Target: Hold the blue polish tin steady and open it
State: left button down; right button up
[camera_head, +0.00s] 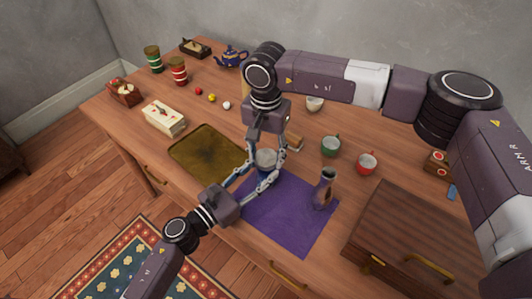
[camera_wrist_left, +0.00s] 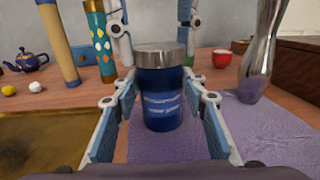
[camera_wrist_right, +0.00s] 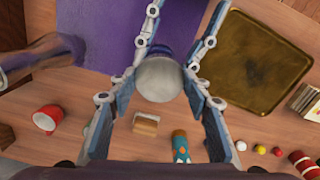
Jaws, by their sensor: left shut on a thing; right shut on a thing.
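The blue polish tin (camera_wrist_left: 162,98) stands upright at the edge of the purple mat, its pale lettering facing the left wrist camera. Its silver lid (camera_wrist_left: 160,56) is on top and also shows in the head view (camera_head: 266,158) and from above in the right wrist view (camera_wrist_right: 159,80). My left gripper (camera_head: 260,172) is shut on the tin's body from the side, one finger at each flank. My right gripper (camera_wrist_right: 159,75) points down from above and is shut on the lid. In the head view the fingers of both grippers partly hide the tin.
The purple mat (camera_head: 285,222) carries a dark metallic vase (camera_head: 325,190) to the right. A brass tray (camera_head: 200,150) lies to the left. Green (camera_head: 331,146) and red (camera_head: 367,163) cups stand behind, with a wooden case (camera_head: 400,235) at right. A patterned cylinder (camera_wrist_left: 97,45) stands behind the tin.

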aim_at(266, 158)
jog(key=shift+r, duration=0.15)
jog(key=shift+r, duration=0.95)
jog(key=shift+r, duration=2)
pick_arm(q)
jog(key=c, duration=1.1)
grip_release()
